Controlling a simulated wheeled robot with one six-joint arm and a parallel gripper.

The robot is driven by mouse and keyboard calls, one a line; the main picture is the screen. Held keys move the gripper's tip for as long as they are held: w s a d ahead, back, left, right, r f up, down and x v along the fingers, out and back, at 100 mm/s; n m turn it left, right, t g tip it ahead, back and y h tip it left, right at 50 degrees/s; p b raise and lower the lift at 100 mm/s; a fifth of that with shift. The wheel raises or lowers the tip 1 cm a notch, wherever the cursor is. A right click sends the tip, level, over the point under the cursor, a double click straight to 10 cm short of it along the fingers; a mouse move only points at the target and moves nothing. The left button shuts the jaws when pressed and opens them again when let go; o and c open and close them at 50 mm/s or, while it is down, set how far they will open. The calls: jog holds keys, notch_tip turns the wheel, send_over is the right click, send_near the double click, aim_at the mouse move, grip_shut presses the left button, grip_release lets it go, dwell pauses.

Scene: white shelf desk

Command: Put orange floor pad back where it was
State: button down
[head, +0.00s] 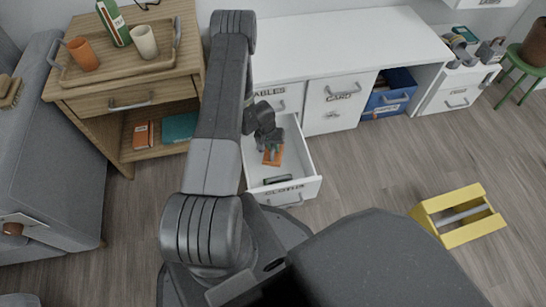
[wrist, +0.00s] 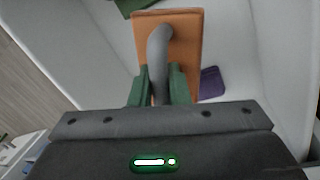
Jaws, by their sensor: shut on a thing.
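The orange floor pad (head: 272,155) is inside the open white drawer (head: 305,158) of the desk. In the wrist view the pad (wrist: 185,35) is an orange block with a curved grey handle (wrist: 157,45). My gripper (head: 270,146) reaches down into the drawer. In the wrist view the green fingers of my gripper (wrist: 159,85) are shut on the grey handle, one on each side. Whether the pad touches the drawer floor I cannot tell.
A dark green item (head: 277,180) lies near the drawer's front, and a purple item (wrist: 211,82) lies beside the pad. A yellow carrier (head: 460,216) stands on the floor at right. A wooden side table (head: 120,95) stands left of the drawer, and a blue bin (head: 393,92) sits under the desk.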

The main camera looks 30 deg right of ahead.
aim_at(268, 151)
jog(key=shift+f+b, duration=0.6)
jog(key=shift+f, duration=1.8)
jog(key=shift+f+b, duration=0.3)
jog(key=shift+b, duration=0.25)
jog(key=c, duration=1.4)
grip_release()
jog(key=shift+r, duration=0.15)
jog(key=shift+r+p, duration=0.25)
jog(key=shift+p, duration=0.3)
jog(key=r+p, duration=0.1)
jog(key=r, duration=0.3)
jog(key=w+a+r+p, duration=0.1)
jog(key=r, duration=0.2)
jog(key=r+p, duration=0.1)
jog(key=r, duration=0.3)
jog(key=shift+w+a+r+p, duration=0.3)
jog(key=shift+a+r, duration=0.05)
jog(key=shift+a, duration=0.05)
